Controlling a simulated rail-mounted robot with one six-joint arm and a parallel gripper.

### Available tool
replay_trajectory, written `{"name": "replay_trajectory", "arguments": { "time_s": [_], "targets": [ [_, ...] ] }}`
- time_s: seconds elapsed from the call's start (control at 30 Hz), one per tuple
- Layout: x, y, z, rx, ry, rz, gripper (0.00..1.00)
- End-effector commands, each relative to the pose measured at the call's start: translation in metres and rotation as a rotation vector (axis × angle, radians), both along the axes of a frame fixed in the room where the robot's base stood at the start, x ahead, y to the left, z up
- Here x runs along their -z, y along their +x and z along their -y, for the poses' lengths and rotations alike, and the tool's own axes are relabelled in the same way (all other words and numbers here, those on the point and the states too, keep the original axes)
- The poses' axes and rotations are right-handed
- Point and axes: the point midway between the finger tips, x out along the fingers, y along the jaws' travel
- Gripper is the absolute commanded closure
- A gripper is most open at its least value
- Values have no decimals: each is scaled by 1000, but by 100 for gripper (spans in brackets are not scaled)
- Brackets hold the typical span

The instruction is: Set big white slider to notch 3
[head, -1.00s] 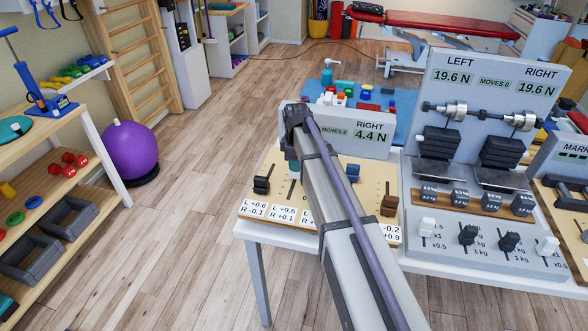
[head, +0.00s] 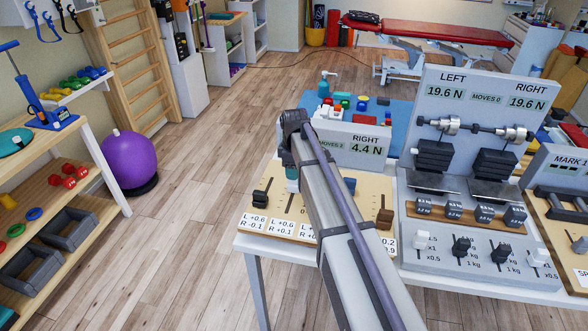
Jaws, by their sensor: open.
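Two white sliders show on the grey right panel: one at its left end (head: 420,238), beside marks that include x1 and x0.5, and another at its right end (head: 538,257). I cannot tell from size which is the big one. The wooden slider board to the left (head: 262,182) is partly covered by my arm, so a slider there may be hidden. My gripper (head: 291,183) hangs at the arm's end over this board, left of both white sliders and apart from them. Its fingers are mostly hidden; no held thing shows.
A black slider (head: 259,198), a blue slider (head: 350,185) and a brown slider (head: 384,218) stand on the wooden board. Two black sliders (head: 461,247) sit between the white ones. The upright LEFT/RIGHT display (head: 485,75) rises behind. Open floor (head: 190,240) lies left of the table.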

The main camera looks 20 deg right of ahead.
Motion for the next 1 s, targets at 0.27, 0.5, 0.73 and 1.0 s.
{"name": "replay_trajectory", "arguments": {
  "time_s": [0.27, 0.5, 0.73, 1.0],
  "targets": [
    [-72, 0, 0, 0, 0, 0, 51],
    [-71, 0, 0, 0, 0, 0, 51],
    [-71, 0, 0, 2, 0, 0, 51],
    [-71, -65, -4, 538, -1, 0, 51]
  ]
}}
